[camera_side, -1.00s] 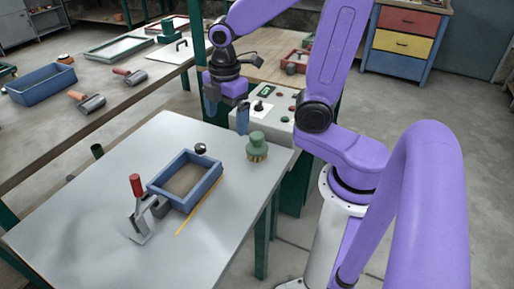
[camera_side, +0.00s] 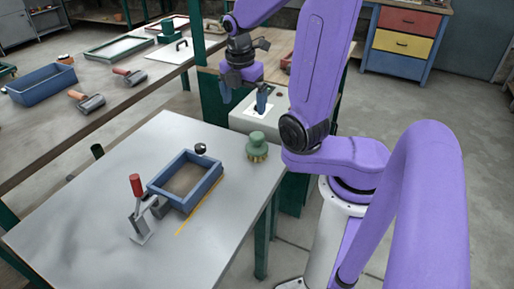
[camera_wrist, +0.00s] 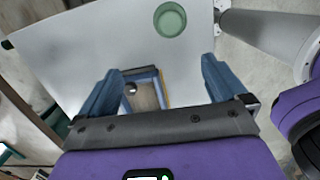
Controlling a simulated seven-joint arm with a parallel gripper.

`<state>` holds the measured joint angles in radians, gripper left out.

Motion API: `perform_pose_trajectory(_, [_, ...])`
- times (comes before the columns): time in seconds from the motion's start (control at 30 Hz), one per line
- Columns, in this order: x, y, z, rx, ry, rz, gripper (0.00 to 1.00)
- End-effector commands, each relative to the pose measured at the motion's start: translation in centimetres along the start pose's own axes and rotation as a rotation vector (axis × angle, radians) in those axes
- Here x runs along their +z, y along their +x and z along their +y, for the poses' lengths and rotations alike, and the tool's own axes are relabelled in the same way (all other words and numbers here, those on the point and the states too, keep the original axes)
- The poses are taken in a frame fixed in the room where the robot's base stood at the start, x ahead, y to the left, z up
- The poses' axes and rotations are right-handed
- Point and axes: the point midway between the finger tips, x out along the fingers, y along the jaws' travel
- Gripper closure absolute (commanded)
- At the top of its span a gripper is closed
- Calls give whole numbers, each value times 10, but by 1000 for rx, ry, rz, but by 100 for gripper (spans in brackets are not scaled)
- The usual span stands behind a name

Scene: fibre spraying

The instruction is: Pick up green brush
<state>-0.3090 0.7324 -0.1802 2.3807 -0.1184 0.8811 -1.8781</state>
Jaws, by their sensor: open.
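The green brush (camera_side: 257,143) stands upright on the grey table, bristles down, near the table's right corner. In the wrist view the brush (camera_wrist: 170,19) is a round green top near the upper edge, beyond my fingertips. My gripper (camera_side: 244,97) is open and empty, raised above and behind the brush in the side view. Its two blue fingers also show in the wrist view (camera_wrist: 162,70), spread apart with nothing between them at their level.
A blue-framed tray (camera_side: 207,187) lies on the grey table (camera_side: 120,185), beside a red-handled clamp (camera_side: 137,190) and a black knob (camera_side: 200,148). A control box (camera_side: 240,121) stands behind the brush, under my gripper. Table space around the brush is clear.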

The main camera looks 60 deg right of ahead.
Motion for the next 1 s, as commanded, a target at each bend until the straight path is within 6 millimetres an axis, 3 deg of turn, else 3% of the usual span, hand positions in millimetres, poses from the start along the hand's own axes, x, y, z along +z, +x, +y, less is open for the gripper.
perform_pose_trajectory(0.2, [14, 1, -16, -15, -31, -10, 1])
perform_pose_trajectory(0.47, [19, 8, -23, -24, -46, -10, 1])
perform_pose_trajectory(1.0, [19, 82, -25, -26, -44, -9, 1])
